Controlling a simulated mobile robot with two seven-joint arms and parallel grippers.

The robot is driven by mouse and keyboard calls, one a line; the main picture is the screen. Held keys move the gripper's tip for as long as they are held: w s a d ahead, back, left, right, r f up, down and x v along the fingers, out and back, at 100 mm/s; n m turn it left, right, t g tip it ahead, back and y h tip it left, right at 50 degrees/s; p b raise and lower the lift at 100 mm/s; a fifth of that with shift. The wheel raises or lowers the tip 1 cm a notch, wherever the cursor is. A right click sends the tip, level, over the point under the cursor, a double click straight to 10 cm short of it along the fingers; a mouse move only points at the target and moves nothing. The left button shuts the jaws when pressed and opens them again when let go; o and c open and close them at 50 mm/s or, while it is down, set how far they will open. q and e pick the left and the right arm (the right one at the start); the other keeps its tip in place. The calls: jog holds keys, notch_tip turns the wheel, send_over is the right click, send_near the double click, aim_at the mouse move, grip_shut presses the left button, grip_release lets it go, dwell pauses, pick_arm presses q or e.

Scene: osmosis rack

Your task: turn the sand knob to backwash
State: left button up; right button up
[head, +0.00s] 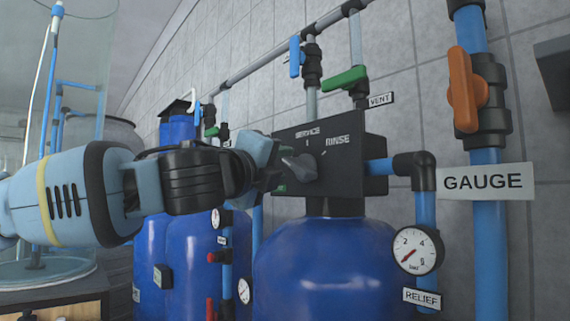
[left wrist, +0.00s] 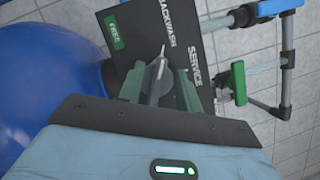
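The sand knob (head: 300,167) is a grey pointer knob on the front of a black control box (head: 362,150) atop a blue tank. In the head view SERVICE and RINSE show on the box. In the left wrist view the knob (left wrist: 161,72) shows between my fingers, its narrow tip near the BACKWASH lettering (left wrist: 165,22), with SERVICE (left wrist: 194,66) to its right. My left gripper (left wrist: 160,88) is open, with one finger on each side of the knob; firm contact cannot be told. In the head view my left gripper (head: 272,168) hides the box's left part. My right gripper is not in view.
The blue tank (head: 325,270) stands below the box. A GAUGE sign (head: 485,181), a pressure gauge (head: 418,250) and an orange valve handle (head: 467,90) are at right. Green (head: 344,79) and blue (head: 295,56) valve handles sit above. More blue tanks stand behind my left arm.

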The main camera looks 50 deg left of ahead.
pick_arm(q)
jog(key=shift+v, duration=2.4)
jog(key=shift+f, duration=0.1)
